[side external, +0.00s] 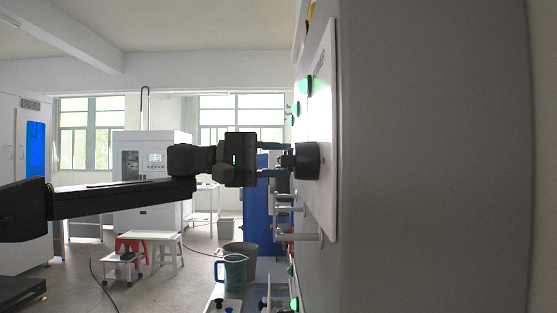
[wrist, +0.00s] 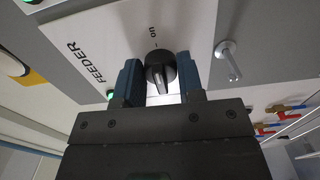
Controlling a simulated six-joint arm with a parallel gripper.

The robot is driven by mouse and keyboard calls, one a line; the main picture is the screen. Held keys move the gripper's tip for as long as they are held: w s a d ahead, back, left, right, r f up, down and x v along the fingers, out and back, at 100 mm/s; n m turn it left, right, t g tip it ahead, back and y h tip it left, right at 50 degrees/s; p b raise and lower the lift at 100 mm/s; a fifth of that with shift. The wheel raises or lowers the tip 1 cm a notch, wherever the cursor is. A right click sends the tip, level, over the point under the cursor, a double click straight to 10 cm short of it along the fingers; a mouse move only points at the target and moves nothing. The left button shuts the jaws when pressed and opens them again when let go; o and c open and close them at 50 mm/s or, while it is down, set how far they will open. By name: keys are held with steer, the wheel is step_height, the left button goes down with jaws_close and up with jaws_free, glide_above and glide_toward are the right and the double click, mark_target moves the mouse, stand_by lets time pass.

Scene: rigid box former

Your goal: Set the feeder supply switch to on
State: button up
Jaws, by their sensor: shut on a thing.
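The feeder supply switch is a black rotary knob (wrist: 160,68) on a pale plate (wrist: 105,45) lettered FEEDER in the wrist view. A mark and small lettering that appears to read ON, upside down, are beside the knob. In the side external view the knob (side external: 308,160) stands out from the upright panel. My gripper (wrist: 161,82) has its two blue fingers on either side of the knob and is shut on it. My gripper (side external: 289,160) reaches the panel level from the left. The knob's exact pointing direction is hard to tell.
A metal lever (wrist: 228,60) stands on the panel right of the plate. Red-handled valves (wrist: 290,108) are further right. Green lamps (side external: 305,86) are above the knob, and metal posts (side external: 300,238) jut out below. A jug (side external: 233,268) stands lower down.

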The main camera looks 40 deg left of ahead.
steer(key=o, duration=0.9)
steer(key=v, duration=1.4)
steer(key=shift+d, duration=0.15)
